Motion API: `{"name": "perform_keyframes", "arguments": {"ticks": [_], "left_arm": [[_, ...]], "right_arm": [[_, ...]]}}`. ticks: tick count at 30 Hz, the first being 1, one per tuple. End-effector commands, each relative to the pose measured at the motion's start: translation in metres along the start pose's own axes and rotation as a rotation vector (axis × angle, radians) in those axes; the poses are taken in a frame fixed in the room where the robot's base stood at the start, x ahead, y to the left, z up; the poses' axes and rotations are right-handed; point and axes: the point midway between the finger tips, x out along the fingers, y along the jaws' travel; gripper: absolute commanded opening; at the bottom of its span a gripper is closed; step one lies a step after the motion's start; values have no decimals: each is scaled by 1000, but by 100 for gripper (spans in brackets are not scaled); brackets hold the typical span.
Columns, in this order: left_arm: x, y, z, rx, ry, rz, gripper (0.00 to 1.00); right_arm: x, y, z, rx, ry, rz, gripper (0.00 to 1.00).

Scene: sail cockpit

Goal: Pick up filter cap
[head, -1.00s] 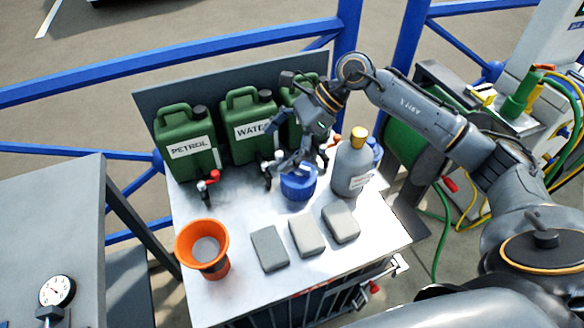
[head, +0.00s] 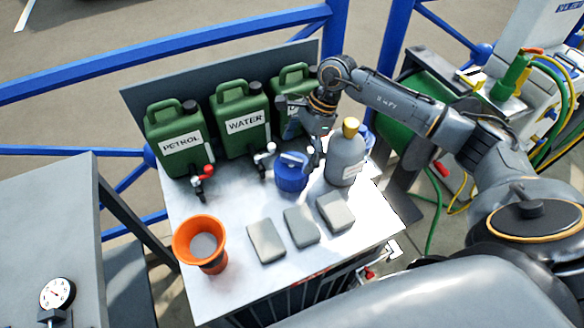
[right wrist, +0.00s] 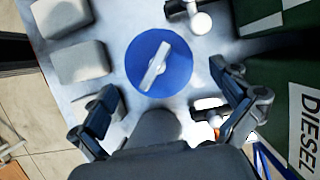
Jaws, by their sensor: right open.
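The filter cap looks to be the blue round lid with a pale grey bar handle across its top (head: 291,172). It stands upright on the metal bench, left of the grey bottle, and also shows in the right wrist view (right wrist: 180,80). My right gripper (head: 300,130) is open and empty, just behind and above the cap. In the right wrist view, its fingers (right wrist: 170,110) are spread wide, and the cap lies ahead of the gap between them, apart from both. My left gripper is not in view.
A grey bottle with a yellow cap (head: 345,158) stands close right of the cap. Green canisters (head: 240,122) with taps line the back. Several grey blocks (head: 301,227) and an orange funnel (head: 200,238) stand in front. Bare bench lies left of the cap.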

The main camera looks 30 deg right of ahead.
Motion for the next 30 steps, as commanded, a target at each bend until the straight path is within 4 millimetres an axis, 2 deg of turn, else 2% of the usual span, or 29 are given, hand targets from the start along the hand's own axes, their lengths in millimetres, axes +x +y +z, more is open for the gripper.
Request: {"name": "perform_keyframes", "arguments": {"ticks": [5, 9, 17, 18, 19, 25, 26, 30], "left_arm": [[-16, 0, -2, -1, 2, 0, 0], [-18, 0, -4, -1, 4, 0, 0], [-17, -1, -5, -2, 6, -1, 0], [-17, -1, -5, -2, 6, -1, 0], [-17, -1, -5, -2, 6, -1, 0], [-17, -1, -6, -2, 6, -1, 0], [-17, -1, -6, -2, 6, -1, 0], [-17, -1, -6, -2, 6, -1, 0]], "right_arm": [[25, 5, 5, 1, -3, 7, 100], [43, 4, 3, 1, -2, 4, 100], [47, 3, 2, 0, 0, 1, 100], [47, 3, 2, 0, 0, 1, 98], [47, 3, 2, 0, 0, 1, 92], [47, 3, 2, 0, -1, 1, 51], [47, 3, 2, 0, -1, 1, 48], [47, 3, 2, 0, -1, 1, 48]]}}
